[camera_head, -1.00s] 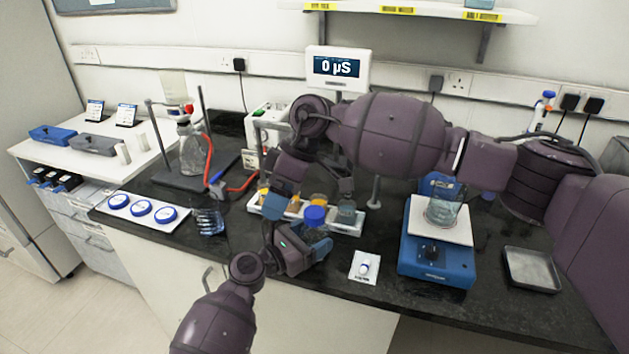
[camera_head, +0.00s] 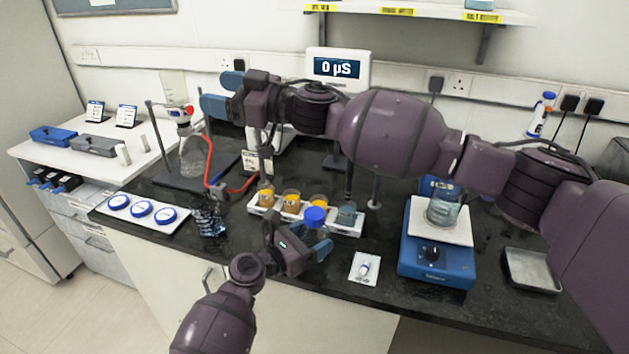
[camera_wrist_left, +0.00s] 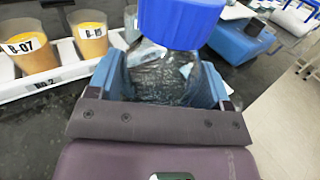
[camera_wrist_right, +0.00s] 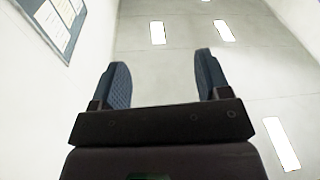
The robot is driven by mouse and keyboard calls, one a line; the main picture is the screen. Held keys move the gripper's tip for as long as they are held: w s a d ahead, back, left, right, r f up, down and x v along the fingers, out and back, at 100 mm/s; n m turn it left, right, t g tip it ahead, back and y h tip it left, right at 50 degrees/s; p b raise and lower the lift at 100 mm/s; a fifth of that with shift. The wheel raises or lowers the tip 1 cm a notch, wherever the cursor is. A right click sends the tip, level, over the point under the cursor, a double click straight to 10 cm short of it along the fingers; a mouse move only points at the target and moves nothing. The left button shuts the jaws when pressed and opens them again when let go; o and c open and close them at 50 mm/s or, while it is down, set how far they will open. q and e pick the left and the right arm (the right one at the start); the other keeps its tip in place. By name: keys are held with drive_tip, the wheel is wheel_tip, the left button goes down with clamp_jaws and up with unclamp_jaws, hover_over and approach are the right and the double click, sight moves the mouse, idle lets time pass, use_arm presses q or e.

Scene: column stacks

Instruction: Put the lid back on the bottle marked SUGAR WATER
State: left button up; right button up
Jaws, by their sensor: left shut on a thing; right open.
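My left gripper (camera_head: 319,243) is shut on a clear bottle (camera_wrist_left: 165,82) in front of the tray of cups. A blue lid (camera_head: 315,214) sits over the bottle's top; it also fills the upper middle of the left wrist view (camera_wrist_left: 180,20). I cannot read a SUGAR WATER marking on the bottle.
A white tray (camera_head: 342,229) with orange-filled cups and a grey-blue cup stands behind the bottle. A blue stirrer (camera_head: 436,262) with a beaker is to the right, near a metal tray (camera_head: 532,270). A flask stand with red tubing (camera_head: 235,190) is at the back left.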

drive_tip(key=w+d+f+m+t+h, duration=0.1)
drive_tip(key=w+d+m+t+h, duration=0.2)
drive_tip(key=w+t+h, duration=0.35)
drive_tip(key=n+g+h, duration=1)
drive_tip(key=n+h, duration=0.2)
drive_tip(key=n, duration=0.6)
hover_over(315, 213)
drive_tip(key=a, duration=0.1)
drive_tip(key=f, duration=1.5)
drive_tip(key=shift+w+a+f, duration=0.1)
drive_tip(key=shift+w+f, duration=0.2)
drive_tip(key=shift+w, duration=0.05)
drive_tip(key=shift+s+d+n+g+h, duration=0.3)
drive_tip(key=shift+d+n, duration=0.2)
drive_tip(key=shift+n, duration=1.5)
drive_tip(key=shift+f, duration=0.1)
drive_tip(key=shift+f, duration=3.95)
